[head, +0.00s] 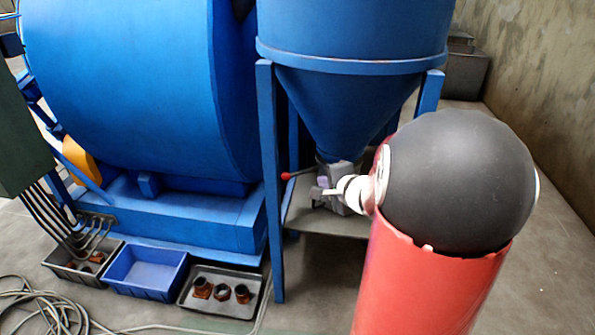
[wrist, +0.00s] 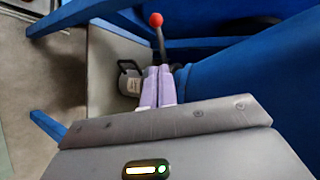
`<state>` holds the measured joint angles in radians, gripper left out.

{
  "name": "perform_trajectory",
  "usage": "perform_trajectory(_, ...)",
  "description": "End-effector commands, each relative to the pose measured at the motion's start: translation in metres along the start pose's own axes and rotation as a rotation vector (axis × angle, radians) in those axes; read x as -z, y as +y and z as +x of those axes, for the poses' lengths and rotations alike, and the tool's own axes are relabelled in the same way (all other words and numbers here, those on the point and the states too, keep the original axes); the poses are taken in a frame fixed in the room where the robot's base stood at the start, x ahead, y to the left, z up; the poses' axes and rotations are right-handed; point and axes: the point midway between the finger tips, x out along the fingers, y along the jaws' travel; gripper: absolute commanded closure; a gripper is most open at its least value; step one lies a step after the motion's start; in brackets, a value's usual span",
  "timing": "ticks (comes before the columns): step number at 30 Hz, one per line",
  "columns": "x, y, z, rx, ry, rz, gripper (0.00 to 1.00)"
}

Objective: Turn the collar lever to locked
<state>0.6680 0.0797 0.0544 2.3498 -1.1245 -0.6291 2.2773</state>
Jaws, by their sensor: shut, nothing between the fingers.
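The collar lever (wrist: 159,40) is a thin dark rod with a red ball knob (wrist: 156,19). In the head view its red knob (head: 286,176) points left from the grey collar (head: 338,171) under the blue cone hopper (head: 350,95). My gripper (wrist: 158,72) is shut and empty, its pale purple fingers pressed together. In the wrist view the fingertips lie at the near end of the rod, below the knob; I cannot tell whether they touch it. In the head view my gripper (head: 319,189) is in front of the collar and hides part of it.
Blue legs (head: 271,190) stand around the hopper, close to the lever. A large blue drum (head: 130,85) is at left. A grey bin (head: 60,270), a blue bin (head: 145,284) and a metal tray (head: 195,305) with parts sit on the floor. Cables (head: 50,308) lie front left.

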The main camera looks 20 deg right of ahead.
Motion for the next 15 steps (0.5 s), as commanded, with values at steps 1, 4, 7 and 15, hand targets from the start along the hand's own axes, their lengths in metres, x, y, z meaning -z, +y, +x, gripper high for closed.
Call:
perform_trajectory(1,0.0,0.001,0.003,0.001,-0.006,0.007,1.0)
perform_trajectory(4,0.0,0.003,0.014,0.002,-0.007,0.009,1.0)
perform_trajectory(7,-0.001,0.004,0.032,0.001,-0.008,0.009,1.0)
perform_trajectory(15,-0.001,0.004,0.09,0.002,-0.007,0.007,1.0)
